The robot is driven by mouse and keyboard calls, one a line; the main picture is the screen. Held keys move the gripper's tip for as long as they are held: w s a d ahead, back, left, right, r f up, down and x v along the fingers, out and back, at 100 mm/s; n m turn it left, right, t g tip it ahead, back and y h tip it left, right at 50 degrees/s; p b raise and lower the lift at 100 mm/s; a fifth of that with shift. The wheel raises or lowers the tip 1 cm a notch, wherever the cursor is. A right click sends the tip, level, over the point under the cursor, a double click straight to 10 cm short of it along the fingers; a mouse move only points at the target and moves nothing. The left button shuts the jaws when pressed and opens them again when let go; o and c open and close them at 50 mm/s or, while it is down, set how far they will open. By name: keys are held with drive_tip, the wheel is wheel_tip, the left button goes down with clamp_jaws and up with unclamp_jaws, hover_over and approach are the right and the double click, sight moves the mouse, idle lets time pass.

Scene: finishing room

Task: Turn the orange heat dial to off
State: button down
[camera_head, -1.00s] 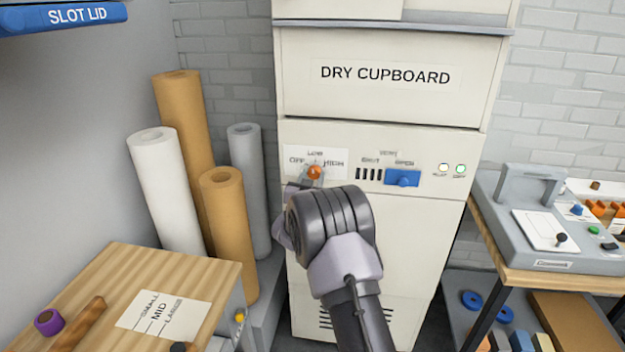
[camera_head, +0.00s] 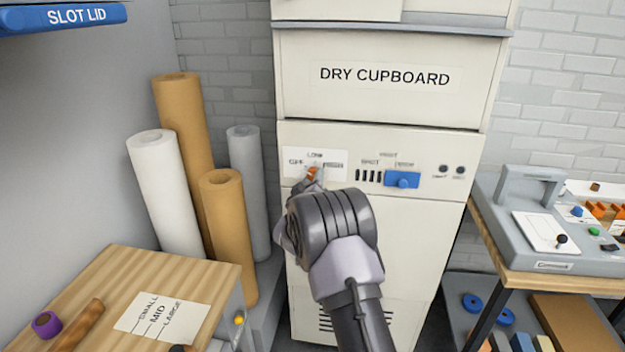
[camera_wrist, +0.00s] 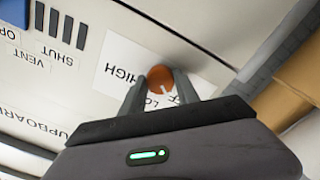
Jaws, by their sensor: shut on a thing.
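The orange heat dial (camera_head: 312,172) sits on the white OFF, LOW, HIGH label (camera_head: 335,171) of the dry cupboard's panel. In the wrist view the round dial (camera_wrist: 160,77) lies between my two grey fingers. My gripper (camera_wrist: 161,84) is shut on the dial. In the head view my gripper (camera_head: 308,180) partly covers the dial and the lower part of its label. The wrist view shows HIGH to the left of the dial; LOW and OFF are partly hidden by the fingers. I cannot tell which mark the dial points at.
The blue vent slider (camera_head: 402,179) is right of the dial, by OPEN. Paper rolls (camera_head: 165,190) stand left of the cupboard (camera_head: 385,95). A wooden bench (camera_head: 205,275) is front left; a bench with a grey device (camera_head: 525,225) is right.

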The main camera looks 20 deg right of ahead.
drive_tip(key=shift+n, duration=0.5)
drive_tip(key=c, duration=0.9)
unclamp_jaws()
drive_tip(key=p+v, duration=0.1)
drive_tip(key=v, duration=1.6)
drive_tip(key=shift+s+p, duration=0.15)
drive_tip(key=shift+p, duration=0.15)
drive_tip(key=shift+a, duration=0.15)
